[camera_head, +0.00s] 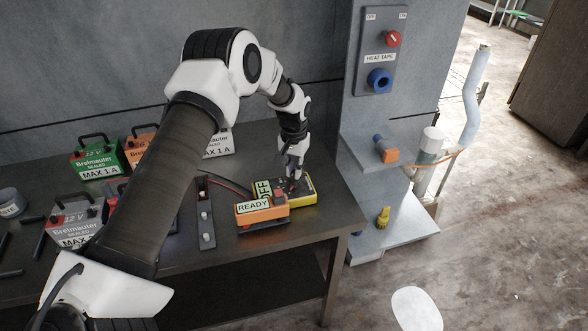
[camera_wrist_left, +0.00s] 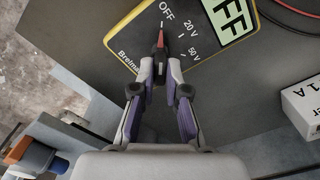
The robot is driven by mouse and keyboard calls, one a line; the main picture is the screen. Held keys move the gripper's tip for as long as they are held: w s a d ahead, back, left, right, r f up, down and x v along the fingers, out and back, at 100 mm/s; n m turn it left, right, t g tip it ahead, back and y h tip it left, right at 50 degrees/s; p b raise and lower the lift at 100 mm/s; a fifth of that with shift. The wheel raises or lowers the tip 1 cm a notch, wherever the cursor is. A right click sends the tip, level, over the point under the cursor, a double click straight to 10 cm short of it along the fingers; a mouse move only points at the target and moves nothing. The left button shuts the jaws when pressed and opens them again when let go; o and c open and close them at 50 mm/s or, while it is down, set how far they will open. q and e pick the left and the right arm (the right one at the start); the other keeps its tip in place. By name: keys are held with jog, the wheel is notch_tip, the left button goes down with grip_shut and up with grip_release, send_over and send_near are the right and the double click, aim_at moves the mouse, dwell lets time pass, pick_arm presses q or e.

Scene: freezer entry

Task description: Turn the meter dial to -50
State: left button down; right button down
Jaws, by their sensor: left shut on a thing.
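The yellow-edged black meter (camera_head: 308,186) lies on the dark table near its right end, its display reading OFF. My left gripper (camera_head: 292,184) reaches down to it from above. In the left wrist view the meter face (camera_wrist_left: 205,55) shows the marks OFF, 20 V and 50 V. The small dark dial (camera_wrist_left: 160,48) has a red tip that points toward OFF. The left gripper's fingertips (camera_wrist_left: 160,68) are shut on the dial, one on each side. The fingers hide part of the dial and of the meter's lower edge. My right gripper is in neither view.
An orange box (camera_head: 258,212) labelled READY stands right in front of the meter. Several battery boxes (camera_head: 97,155) stand at the left. A grey panel (camera_head: 381,50) with a red knob and a blue knob rises at the right. Red and black cables run behind the meter.

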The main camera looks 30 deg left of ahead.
pick_arm(q)
jog(key=c, duration=1.4)
grip_release()
jog(key=shift+f, duration=0.15)
jog(key=shift+o, duration=1.1)
jog(key=shift+w+a+f, duration=0.1)
notch_tip(320, 180, up, 12)
